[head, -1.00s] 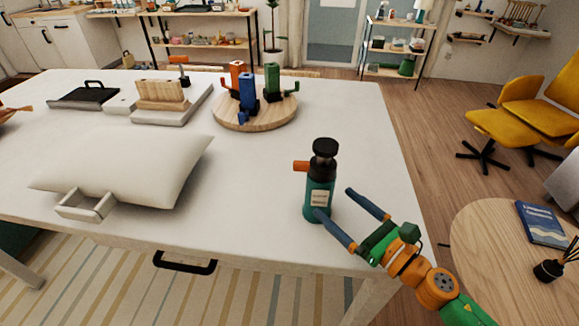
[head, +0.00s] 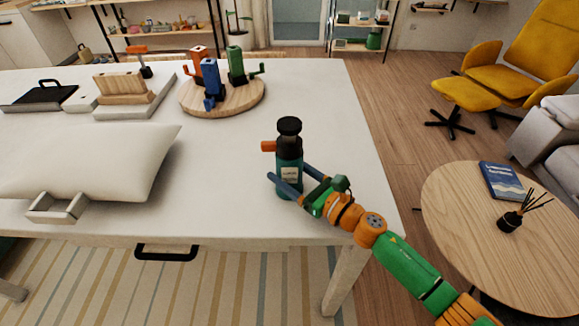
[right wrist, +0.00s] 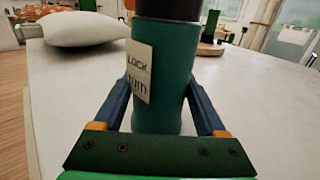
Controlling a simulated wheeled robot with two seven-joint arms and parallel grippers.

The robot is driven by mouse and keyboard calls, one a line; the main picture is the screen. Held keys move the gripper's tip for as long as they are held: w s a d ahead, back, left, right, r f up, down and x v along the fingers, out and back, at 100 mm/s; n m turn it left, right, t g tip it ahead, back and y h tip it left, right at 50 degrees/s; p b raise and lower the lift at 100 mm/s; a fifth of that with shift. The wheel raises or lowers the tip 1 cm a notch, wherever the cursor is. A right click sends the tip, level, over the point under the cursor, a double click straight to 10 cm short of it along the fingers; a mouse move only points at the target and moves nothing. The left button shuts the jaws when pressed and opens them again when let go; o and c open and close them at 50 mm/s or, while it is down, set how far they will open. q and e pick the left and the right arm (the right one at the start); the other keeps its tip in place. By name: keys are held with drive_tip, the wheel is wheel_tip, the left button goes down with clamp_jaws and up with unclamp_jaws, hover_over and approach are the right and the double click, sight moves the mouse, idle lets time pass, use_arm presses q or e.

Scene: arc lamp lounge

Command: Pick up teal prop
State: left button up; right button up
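The teal prop (head: 288,173) is an upright teal bottle-like cylinder with a black top, an orange side knob and a pale label. It stands on the white table near its front right edge. My right gripper (head: 288,172) is open, with one blue finger on each side of the prop. In the right wrist view the teal prop (right wrist: 162,85) stands between the two fingers, its label reading "LOCK" and "turn". A small gap seems to show by the fingers; contact is not clear. My left gripper is not in view.
A white cushion (head: 95,160) and a small grey open tray (head: 57,206) lie to the left. A round wooden board (head: 223,97) with red, blue and green pieces is behind. A round side table (head: 450,215) stands right. The table's middle is clear.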

sight(288, 159)
drive_tip(key=shift+a, duration=0.1)
clamp_jaws()
drive_tip(key=shift+w+r, duration=0.1)
drive_tip(key=shift+r, duration=0.4)
wheel_tip(288, 159, up, 3)
drive_tip(key=shift+f+p, duration=0.15)
drive_tip(key=shift+p, duration=0.85)
drive_tip(key=s+r+p, duration=0.5)
drive_tip(key=s+r, duration=0.4)
drive_tip(key=s, duration=0.5)
drive_tip(key=shift+r, duration=0.15)
